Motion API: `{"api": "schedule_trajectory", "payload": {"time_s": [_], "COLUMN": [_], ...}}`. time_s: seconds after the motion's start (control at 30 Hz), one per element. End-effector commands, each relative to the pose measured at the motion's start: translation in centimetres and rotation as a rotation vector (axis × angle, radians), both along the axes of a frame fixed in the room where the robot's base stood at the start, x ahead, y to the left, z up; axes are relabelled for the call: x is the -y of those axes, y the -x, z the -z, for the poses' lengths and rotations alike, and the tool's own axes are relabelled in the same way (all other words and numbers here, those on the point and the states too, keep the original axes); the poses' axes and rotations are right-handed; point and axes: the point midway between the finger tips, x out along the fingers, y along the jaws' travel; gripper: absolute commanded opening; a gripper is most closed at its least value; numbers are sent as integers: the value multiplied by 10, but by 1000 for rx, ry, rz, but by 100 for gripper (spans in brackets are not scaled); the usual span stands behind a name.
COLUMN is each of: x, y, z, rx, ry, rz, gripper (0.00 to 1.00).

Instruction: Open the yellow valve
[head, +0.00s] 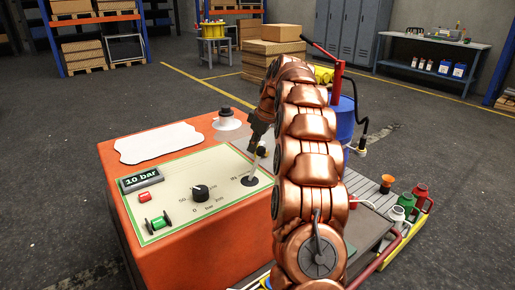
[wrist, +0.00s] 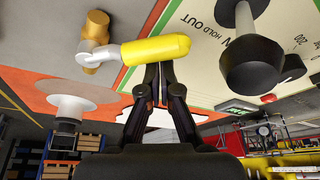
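The yellow valve handle (wrist: 155,49) is a rounded yellow lever on a pale stem beside a brass fitting (wrist: 96,30), in the upper middle of the wrist view. In the head view the yellow handle (head: 262,151) is a small spot, mostly hidden by my gripper. My gripper (wrist: 158,70) has its two dark fingers drawn together, with the tips at the handle's lower edge in the wrist view. Nothing shows between them. I cannot tell whether the tips touch the handle. In the head view my gripper (head: 258,138) points down above the orange console's far edge.
A grey bench with bottles is at right.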

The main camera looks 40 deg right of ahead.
Motion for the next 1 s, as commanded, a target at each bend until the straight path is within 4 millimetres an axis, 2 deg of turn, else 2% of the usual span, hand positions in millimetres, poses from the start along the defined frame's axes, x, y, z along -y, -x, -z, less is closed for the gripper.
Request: {"api": "schedule_trajectory", "payload": {"time_s": [0.5, 1.0], "x": [25, 47], "y": [26, 35], "z": [0, -1], "rx": [1, 1], "ry": [-1, 2], "rz": [3, 4], "gripper": [0, 0]}}
